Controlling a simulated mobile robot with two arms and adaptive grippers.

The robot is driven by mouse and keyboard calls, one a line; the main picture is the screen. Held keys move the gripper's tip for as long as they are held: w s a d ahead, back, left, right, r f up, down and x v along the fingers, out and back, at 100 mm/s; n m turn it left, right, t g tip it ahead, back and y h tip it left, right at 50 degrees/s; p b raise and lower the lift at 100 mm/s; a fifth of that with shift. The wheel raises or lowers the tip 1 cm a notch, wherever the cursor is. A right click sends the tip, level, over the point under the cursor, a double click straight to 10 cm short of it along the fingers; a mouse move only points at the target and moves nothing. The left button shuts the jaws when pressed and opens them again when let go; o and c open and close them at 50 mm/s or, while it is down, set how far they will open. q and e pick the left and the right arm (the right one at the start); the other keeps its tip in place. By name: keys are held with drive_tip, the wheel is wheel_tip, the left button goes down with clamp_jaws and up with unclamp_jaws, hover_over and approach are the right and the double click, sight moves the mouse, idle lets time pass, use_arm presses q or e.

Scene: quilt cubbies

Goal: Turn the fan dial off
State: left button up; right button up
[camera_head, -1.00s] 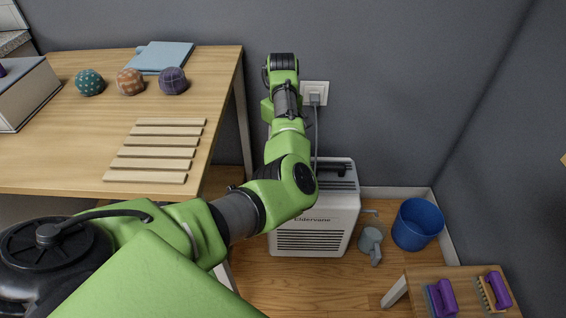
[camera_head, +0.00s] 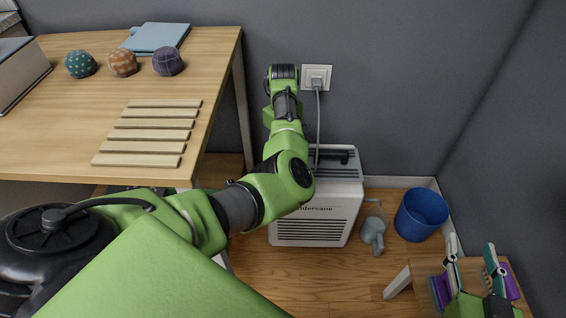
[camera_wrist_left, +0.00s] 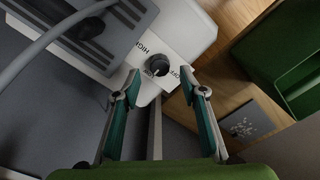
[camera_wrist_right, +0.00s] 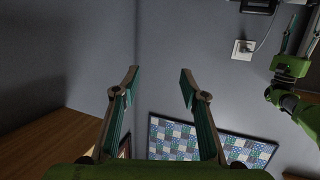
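The white fan unit (camera_head: 310,216) stands on the floor against the wall, partly behind my left arm. Its round dark dial (camera_wrist_left: 157,66) shows in the left wrist view, on a white panel with printed labels around it; one seems to read HIGH. I cannot tell which label the dial points to. My left gripper (camera_wrist_left: 160,84) is open and empty, its two fingertips just short of the dial, one to either side. In the head view its fingers are hidden. My right gripper (camera_head: 471,252) is open and empty over the small stool; its spread fingers also show in the right wrist view (camera_wrist_right: 159,78).
A grey cord (camera_head: 318,120) runs from the wall outlet (camera_head: 316,78) down behind the fan. A watering can (camera_head: 373,232) and a blue bucket (camera_head: 421,214) stand right of it. A wooden table (camera_head: 70,120) is at left; a small stool (camera_head: 422,272) holds brushes.

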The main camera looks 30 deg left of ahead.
use_arm(q)
wheel_tip(320, 180, down, 5)
drive_tip(key=shift+r+b, duration=0.15)
drive_tip(key=shift+b, duration=0.65)
use_arm(e)
wheel_tip(320, 180, up, 10)
drive_tip(key=a+t+y, duration=0.1)
drive_tip(key=t, duration=0.4)
drive_tip(key=shift+w+a, duration=0.2)
use_arm(q)
clamp_jaws()
